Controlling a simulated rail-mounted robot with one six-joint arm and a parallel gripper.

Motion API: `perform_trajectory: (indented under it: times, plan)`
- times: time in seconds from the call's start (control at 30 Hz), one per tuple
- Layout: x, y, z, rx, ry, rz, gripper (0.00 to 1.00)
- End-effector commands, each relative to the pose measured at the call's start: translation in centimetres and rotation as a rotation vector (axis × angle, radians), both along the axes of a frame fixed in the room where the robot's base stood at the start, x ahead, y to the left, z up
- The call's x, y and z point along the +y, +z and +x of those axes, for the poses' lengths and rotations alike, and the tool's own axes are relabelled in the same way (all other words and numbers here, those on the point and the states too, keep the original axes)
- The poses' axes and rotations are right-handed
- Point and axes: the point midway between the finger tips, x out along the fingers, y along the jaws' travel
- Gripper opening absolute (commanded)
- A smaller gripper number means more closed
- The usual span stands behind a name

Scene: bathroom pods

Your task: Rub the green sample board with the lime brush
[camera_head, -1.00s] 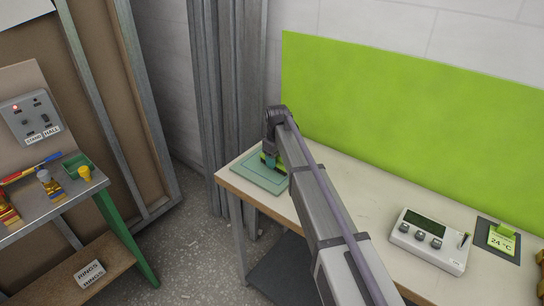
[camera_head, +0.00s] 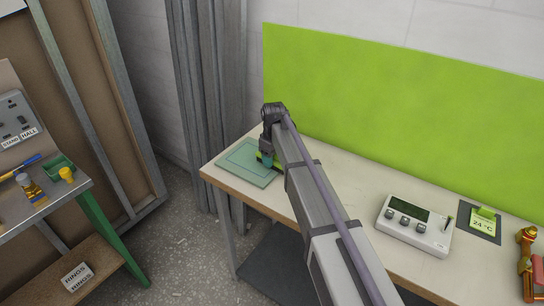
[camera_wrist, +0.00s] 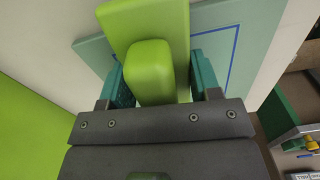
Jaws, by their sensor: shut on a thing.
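The green sample board (camera_head: 246,166) lies flat at the left end of the workbench; it is pale green with a darker border line. It also shows behind the brush in the wrist view (camera_wrist: 251,47), with a blue line on it. My gripper (camera_head: 266,157) is over the board's right part. In the wrist view my gripper (camera_wrist: 160,82) has its teal fingers shut on the lime brush (camera_wrist: 150,70), one on each side of its raised handle. The brush (camera_head: 275,164) is partly hidden by my arm in the head view. I cannot tell whether its underside touches the board.
A white meter box (camera_head: 415,224) and a dark plate with a 24 °C tag (camera_head: 481,222) stand on the workbench to the right. A lime panel (camera_head: 400,110) rises behind.

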Motion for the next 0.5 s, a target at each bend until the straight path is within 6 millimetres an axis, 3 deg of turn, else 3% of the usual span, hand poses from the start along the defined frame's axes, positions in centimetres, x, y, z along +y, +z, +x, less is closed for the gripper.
perform_trajectory:
  times: [0.5]
  plan:
    - [0.0,6.2,0.0,0.0,0.0,0.0,0.31]
